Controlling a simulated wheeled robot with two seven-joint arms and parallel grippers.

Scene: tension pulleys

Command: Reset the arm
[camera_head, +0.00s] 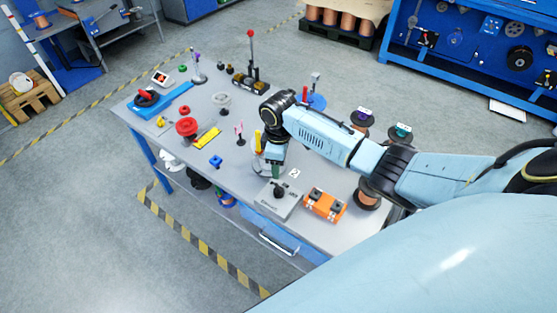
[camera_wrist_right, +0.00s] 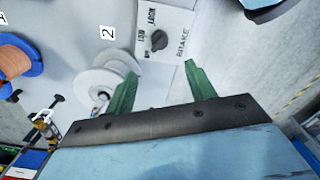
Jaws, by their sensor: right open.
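My right arm comes in from the right in the head view and hangs over the front part of the workbench (camera_head: 232,165). Its gripper (camera_head: 274,172) points down, just behind a grey brake box (camera_head: 275,205) with a dark knob. In the right wrist view the two green fingers of the gripper (camera_wrist_right: 157,82) are spread apart with nothing between them. The brake box also shows ahead of them (camera_wrist_right: 170,20), marked LOCK and BRAKE. A white spool (camera_wrist_right: 98,83) lies beside the left finger. My left gripper is not in view.
An orange block (camera_head: 325,205) sits right of the brake box. Copper spools (camera_head: 367,195) stand along the bench's right side. A red knob (camera_head: 187,127), a yellow piece (camera_head: 208,138) and a red-topped lever (camera_head: 251,60) stand farther left and back. Floor in front is clear.

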